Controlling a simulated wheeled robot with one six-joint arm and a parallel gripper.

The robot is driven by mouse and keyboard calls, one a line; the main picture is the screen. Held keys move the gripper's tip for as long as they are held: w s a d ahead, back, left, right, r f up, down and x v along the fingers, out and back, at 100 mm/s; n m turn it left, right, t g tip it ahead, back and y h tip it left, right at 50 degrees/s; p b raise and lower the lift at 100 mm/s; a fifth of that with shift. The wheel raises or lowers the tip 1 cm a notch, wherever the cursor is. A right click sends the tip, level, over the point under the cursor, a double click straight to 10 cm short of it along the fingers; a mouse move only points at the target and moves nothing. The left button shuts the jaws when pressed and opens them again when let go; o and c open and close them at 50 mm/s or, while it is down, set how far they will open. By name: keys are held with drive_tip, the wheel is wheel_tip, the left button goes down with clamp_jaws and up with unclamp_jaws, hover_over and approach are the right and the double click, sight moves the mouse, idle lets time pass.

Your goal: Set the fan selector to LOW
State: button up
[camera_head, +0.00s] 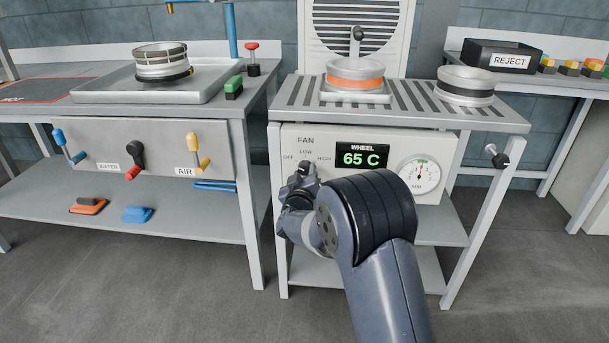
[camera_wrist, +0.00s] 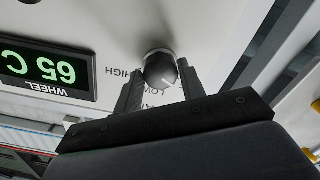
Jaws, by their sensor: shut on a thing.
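The fan selector (camera_wrist: 161,68) is a dark round knob on the pale front panel (camera_head: 380,140). In the wrist view the fingers of my gripper (camera_wrist: 160,84) stand on either side of it, shut on it. A short pale line shows on the knob's face, but I cannot tell which label it points to. In the head view my gripper (camera_head: 302,174) is at the panel just below the printed OFF, LOW and HIGH labels (camera_head: 306,154) and hides most of the knob. In the wrist view the labels appear upside down, LOW and FAN partly covered by a finger.
Right of the selector are the green WHEEL display (camera_head: 361,158), reading 65 C, and a round MM gauge (camera_head: 420,175). Wheels rest on the slatted top (camera_head: 405,118) above. A bench (camera_head: 150,165) with WATER and AIR levers stands at left.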

drive_tip(key=shift+c, duration=0.8)
drive_tip(key=shift+m, duration=0.3)
drive_tip(key=m+b, duration=0.2)
drive_tip(key=m, duration=0.3)
drive_tip(key=shift+a+f+b, duration=0.1)
drive_tip(key=shift+f+b, duration=0.05)
drive_tip(key=shift+b, duration=0.2)
drive_tip(key=m+b, duration=0.1)
drive_tip(key=m, duration=0.2)
drive_tip(key=shift+m+b, duration=0.35)
drive_tip(key=shift+m, duration=0.05)
drive_tip(key=shift+m+b, duration=0.8)
drive_tip(key=shift+m, duration=0.9)
drive_tip(key=o, duration=1)
